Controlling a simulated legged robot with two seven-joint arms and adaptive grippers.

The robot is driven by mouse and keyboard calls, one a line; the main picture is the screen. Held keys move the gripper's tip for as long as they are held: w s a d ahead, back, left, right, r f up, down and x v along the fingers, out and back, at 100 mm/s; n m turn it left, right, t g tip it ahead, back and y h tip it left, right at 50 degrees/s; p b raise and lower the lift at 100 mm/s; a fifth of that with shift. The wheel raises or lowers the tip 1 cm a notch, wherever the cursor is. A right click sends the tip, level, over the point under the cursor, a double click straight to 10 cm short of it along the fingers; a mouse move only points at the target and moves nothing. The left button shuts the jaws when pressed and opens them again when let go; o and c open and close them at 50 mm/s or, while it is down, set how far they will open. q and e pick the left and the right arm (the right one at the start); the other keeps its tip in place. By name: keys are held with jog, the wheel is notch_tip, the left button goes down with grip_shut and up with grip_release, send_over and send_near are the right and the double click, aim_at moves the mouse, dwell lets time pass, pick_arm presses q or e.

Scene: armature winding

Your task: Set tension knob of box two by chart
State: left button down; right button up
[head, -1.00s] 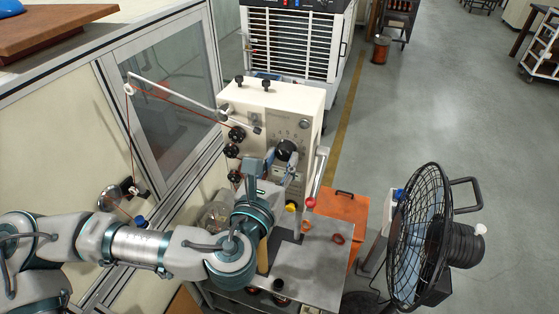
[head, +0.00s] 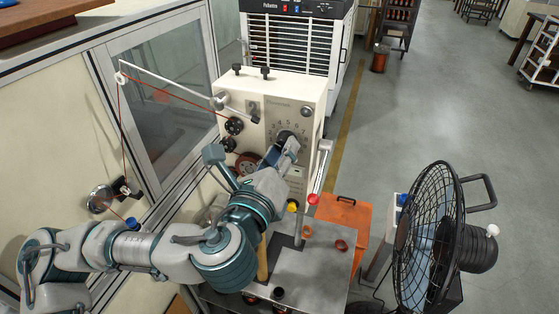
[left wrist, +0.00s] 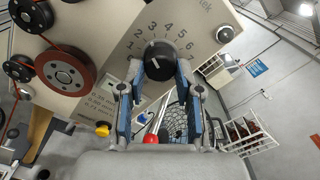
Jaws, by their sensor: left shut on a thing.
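The cream winding box (head: 275,100) has a black tension knob (head: 284,136) on its front, inside a numbered dial. The left wrist view shows the knob (left wrist: 159,60) close up, its white pointer line aimed to the lower left, with dial numbers above it. My left gripper (head: 283,148) is shut on the knob, with a blue-padded finger on each side in the left wrist view (left wrist: 160,78). A printed chart (left wrist: 101,100) with millimetre values lies below the dial, partly hidden by a finger. My right gripper is in neither view.
Black and red-brown wire pulleys (head: 234,125) sit left of the knob, with red wire on a guide arm (head: 165,85). Red (head: 313,199) and yellow (head: 292,206) knobs stand below. A fan (head: 430,240) is at right. Open floor lies beyond.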

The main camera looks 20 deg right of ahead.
pick_arm(q)
jog(key=shift+w+n+b, duration=0.1)
jog(key=shift+n+b, duration=0.4)
jog(key=shift+n, duration=0.8)
jog(key=shift+r+n, duration=0.15)
jog(key=shift+n, duration=0.15)
jog(key=c, duration=1)
grip_release()
jog(key=shift+o, duration=1.3)
jog(key=shift+w, duration=0.2)
jog(key=v, duration=1.1)
jog(key=shift+s+f, duration=0.15)
jog(key=shift+f, duration=0.1)
